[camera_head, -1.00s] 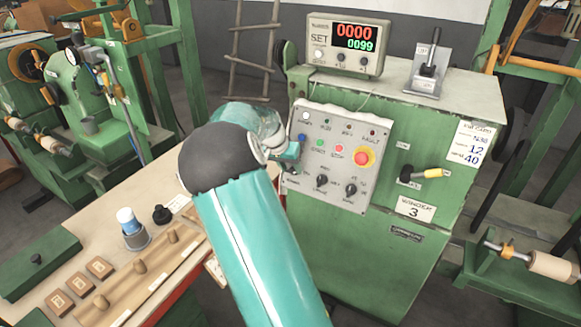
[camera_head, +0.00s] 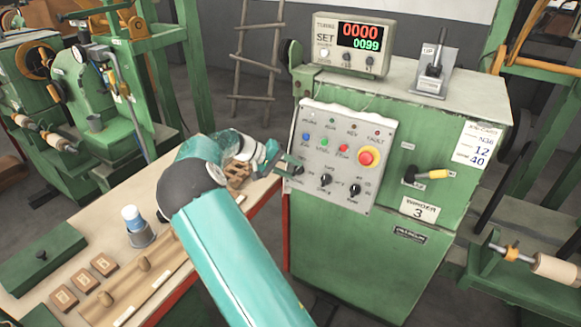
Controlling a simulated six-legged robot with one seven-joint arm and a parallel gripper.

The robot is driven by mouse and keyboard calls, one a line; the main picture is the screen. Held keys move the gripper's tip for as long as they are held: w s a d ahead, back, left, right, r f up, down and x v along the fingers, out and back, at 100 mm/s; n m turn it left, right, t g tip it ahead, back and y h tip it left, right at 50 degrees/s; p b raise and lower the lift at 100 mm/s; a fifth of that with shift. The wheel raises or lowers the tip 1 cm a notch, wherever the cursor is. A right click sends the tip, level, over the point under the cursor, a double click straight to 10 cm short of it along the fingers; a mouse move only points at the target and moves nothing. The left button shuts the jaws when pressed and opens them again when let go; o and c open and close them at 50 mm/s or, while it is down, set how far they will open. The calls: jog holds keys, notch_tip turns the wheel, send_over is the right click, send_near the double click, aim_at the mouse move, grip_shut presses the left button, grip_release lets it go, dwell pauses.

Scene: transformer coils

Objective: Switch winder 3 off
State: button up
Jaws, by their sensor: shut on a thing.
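Winder 3 is a green cabinet (camera_head: 340,255) with a "WINDER 3" label (camera_head: 419,209). Its grey control panel (camera_head: 340,150) carries a row of lamps, blue, green and red buttons, a red stop button (camera_head: 369,157) on yellow, and black rotary knobs (camera_head: 325,180) along the bottom. The lamp at the panel's upper left (camera_head: 311,124) looks dark. My gripper (camera_head: 286,168) is at the panel's lower left edge, shut on the leftmost knob (camera_head: 298,170). The fingers partly hide this knob, so its exact pointing is unclear.
A counter display (camera_head: 348,45) reading 0000 and 0099 stands on the cabinet, beside a lever stand (camera_head: 431,75). A yellow-handled lever (camera_head: 433,174) sticks out right of the panel.

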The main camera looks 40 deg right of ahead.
jog(key=n+h, duration=0.1)
jog(key=n, duration=0.1)
jog(key=n+g+h, duration=0.1)
jog(key=h, duration=0.1)
jog(key=shift+a+f+n, duration=0.2)
jog(key=shift+f+n, duration=0.2)
dwell(0.4)
jog(key=o, duration=1)
jog(key=shift+w+a, duration=0.1)
jog(key=v, duration=1.3)
jog(key=shift+a+f, duration=0.25)
jog(key=shift+a, duration=0.15)
jog(key=shift+w, duration=0.15)
